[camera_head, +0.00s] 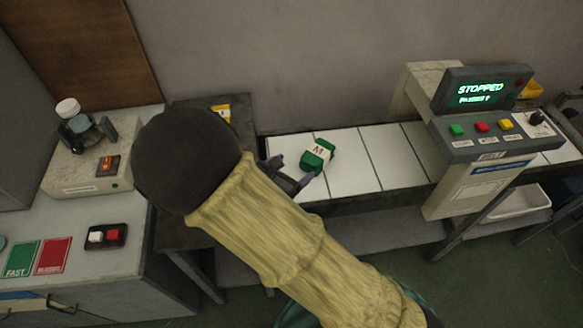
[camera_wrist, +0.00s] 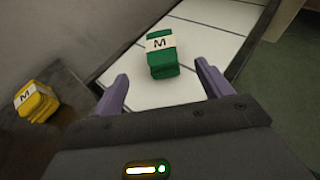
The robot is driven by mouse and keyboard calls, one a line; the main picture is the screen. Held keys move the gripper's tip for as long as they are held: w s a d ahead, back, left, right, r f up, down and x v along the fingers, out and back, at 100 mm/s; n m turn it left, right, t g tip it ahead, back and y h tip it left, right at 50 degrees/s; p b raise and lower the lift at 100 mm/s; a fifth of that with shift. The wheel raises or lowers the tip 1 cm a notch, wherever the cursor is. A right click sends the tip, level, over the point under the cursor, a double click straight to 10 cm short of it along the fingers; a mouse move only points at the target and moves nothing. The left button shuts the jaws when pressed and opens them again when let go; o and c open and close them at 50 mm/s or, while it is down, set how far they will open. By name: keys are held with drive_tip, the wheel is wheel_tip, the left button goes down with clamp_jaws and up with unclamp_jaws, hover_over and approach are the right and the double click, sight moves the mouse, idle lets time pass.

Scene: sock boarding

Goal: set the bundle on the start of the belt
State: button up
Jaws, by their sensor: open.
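A green bundle with a white band (camera_head: 318,155) rests on the white belt (camera_head: 352,172), near its left end. In the wrist view the green bundle (camera_wrist: 162,55) shows a letter M on its band and lies just beyond my fingertips, between their lines. My gripper (camera_wrist: 162,88) is open, with nothing between its purple fingers. In the head view my gripper (camera_head: 291,178) is just left of and below the bundle, partly hidden by my arm. The bundle and fingers appear apart.
A yellow bundle (camera_wrist: 36,102) lies on the dark table left of the belt; it also shows in the head view (camera_head: 221,112). A machine with a display reading STOPPED (camera_head: 481,90) spans the belt at right. A bench (camera_head: 100,265) with buttons stands at left.

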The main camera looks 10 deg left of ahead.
drive_tip(key=s+d+m+g, duration=0.3)
drive_tip(key=d+m+g, duration=0.2)
drive_tip(key=d+m, duration=0.25)
drive_tip(key=s+d+m+g, duration=0.3)
drive_tip(key=d+m+g, duration=0.2)
drive_tip(key=d+m, duration=0.3)
drive_tip(key=s+d+r+m+y, duration=0.2)
drive_tip(key=d+r+m+y, duration=0.4)
drive_tip(key=m, duration=0.8)
drive_tip(key=shift+s+r+m+t, duration=0.3)
drive_tip(key=shift+r+m+t, duration=0.05)
drive_tip(key=shift+t, duration=0.05)
drive_tip(key=shift+d, duration=0.1)
